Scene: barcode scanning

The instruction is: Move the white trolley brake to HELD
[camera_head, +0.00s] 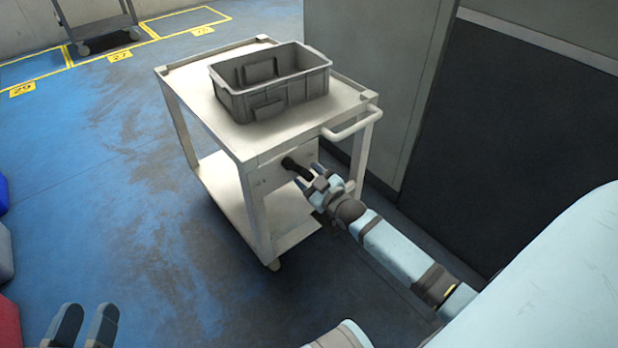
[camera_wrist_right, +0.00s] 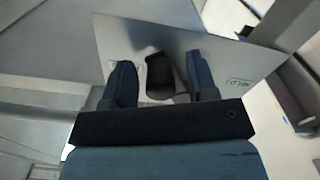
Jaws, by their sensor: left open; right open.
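The white trolley (camera_head: 215,122) stands in the middle of the head view. Its brake is a black lever (camera_head: 296,168) on a pale plate (camera_head: 268,178) below the top shelf, under the handle. My right gripper (camera_head: 318,178) is at the plate, open, with its fingertips close to the lever. In the right wrist view the lever (camera_wrist_right: 160,74) lies between the two open fingers of my right gripper (camera_wrist_right: 165,85); I cannot tell if they touch it. Lettering that seems to read HELD shows on the plate, right of the fingers. My left gripper (camera_head: 85,325) is open and empty at the bottom left.
A grey crate (camera_head: 270,85) sits on the trolley's top shelf. A white handle (camera_head: 350,125) sticks out above my right gripper. A grey wall and dark panel (camera_head: 520,130) stand close on the right. Blue floor (camera_head: 110,180) on the left is open. Coloured bins edge the far left.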

